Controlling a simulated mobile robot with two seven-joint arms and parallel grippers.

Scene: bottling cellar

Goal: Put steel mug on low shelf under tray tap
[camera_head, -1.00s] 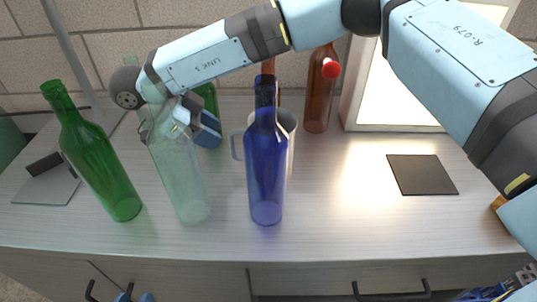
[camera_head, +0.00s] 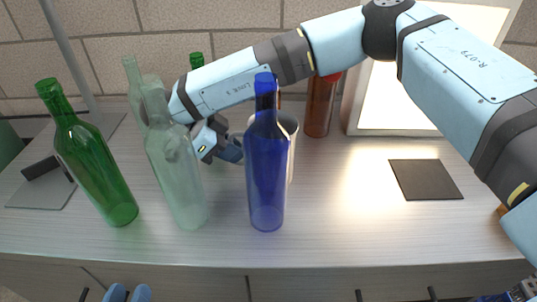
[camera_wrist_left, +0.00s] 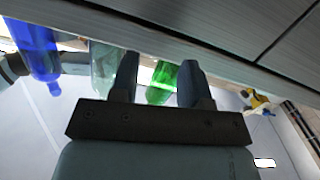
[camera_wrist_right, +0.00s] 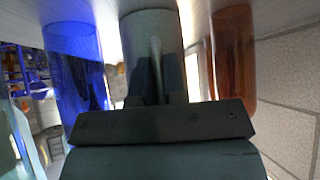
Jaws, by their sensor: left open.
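The steel mug (camera_head: 290,124) stands upright on the counter, partly hidden behind the blue bottle. In the right wrist view the grey mug (camera_wrist_right: 150,28) is straight ahead, its handle between the fingers. My right gripper (camera_head: 232,150) is at the mug's handle side, partly covered by its own arm; the fingers (camera_wrist_right: 158,80) sit close to the handle, but whether they grip it is unclear. My left gripper (camera_head: 129,294) is open and empty below the counter's front edge; its spread fingers show in the left wrist view (camera_wrist_left: 157,75). I cannot make out the low shelf or tray tap.
The blue bottle (camera_head: 266,180) stands just in front of the mug. A clear bottle (camera_head: 177,175) and a green bottle (camera_head: 95,165) stand to the left, a brown bottle (camera_head: 319,108) behind. A dark square mat (camera_head: 425,179) lies right; the counter's front right is clear.

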